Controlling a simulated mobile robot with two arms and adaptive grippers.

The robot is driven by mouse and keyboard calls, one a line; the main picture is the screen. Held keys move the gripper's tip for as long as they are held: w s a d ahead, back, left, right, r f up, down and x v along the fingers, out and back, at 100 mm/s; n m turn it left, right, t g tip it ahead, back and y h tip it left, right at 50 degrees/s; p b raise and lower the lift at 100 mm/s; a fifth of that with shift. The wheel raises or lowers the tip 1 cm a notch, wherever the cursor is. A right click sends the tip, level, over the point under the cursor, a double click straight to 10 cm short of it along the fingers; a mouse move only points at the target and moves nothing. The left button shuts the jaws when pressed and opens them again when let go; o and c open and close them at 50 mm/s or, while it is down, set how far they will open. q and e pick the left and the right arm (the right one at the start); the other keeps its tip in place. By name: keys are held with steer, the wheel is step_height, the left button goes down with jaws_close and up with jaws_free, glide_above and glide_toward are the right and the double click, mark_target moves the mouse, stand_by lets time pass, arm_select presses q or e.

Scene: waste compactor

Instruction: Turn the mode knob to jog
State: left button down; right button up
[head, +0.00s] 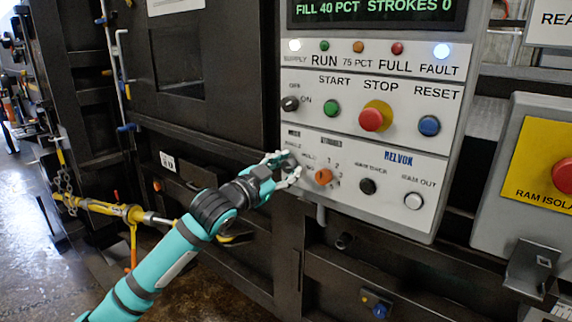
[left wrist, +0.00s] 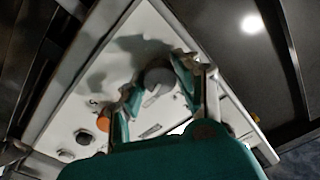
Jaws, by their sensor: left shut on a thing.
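The mode knob is a round grey knob (left wrist: 157,74) at the lower left of the white control panel (head: 355,215). In the left wrist view it sits between my left gripper's two fingers. My left gripper (head: 283,168) reaches the panel from the left and is shut on the knob. In the head view the fingers cover most of the knob, and its pointer and the label next to it cannot be read clearly. My right gripper is in neither view.
An orange selector knob (head: 323,176) is close on the right of my fingers. Beyond it are a black button (head: 368,186) and a white button (head: 413,200). Above are a green start button (head: 331,108), a red stop button (head: 371,119) and a blue reset button (head: 429,126).

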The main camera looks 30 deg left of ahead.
arm_select(q)
steer(key=shift+m+p, duration=0.5)
steer(key=shift+m, duration=1.5)
steer(key=c, duration=0.9)
jaws_free()
steer(key=shift+c, duration=0.2)
steer(key=shift+s, duration=0.1)
steer(key=shift+s+f, duration=0.15)
steer(key=shift+s, duration=0.35)
steer(key=s, duration=1.1)
steer(key=shift+a, duration=0.45)
steer(key=shift+f, duration=0.1)
